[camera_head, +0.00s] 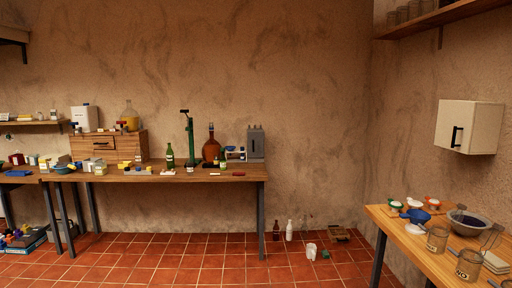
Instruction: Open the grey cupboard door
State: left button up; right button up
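A small wall cupboard (482,128) hangs on the right wall, above the right-hand table. It looks pale cream-grey, and its door (453,124) faces left into the room. A dark vertical handle (457,137) is on the door. The door looks shut. Neither of my grippers shows in the head view, so nothing of them is near the cupboard here.
The right-hand table (392,222) under the cupboard holds jars (468,265), a grey bowl (467,222) and a blue funnel-like item (416,216). A long wooden table (230,175) stands at the back wall. The tiled floor (190,262) between is mostly clear.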

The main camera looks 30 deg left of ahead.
aim_at(255, 139)
jog(key=i+j+u, duration=0.95)
jog(key=i, duration=0.55)
jog(key=i+u, duration=0.4)
jog(key=i, duration=0.6)
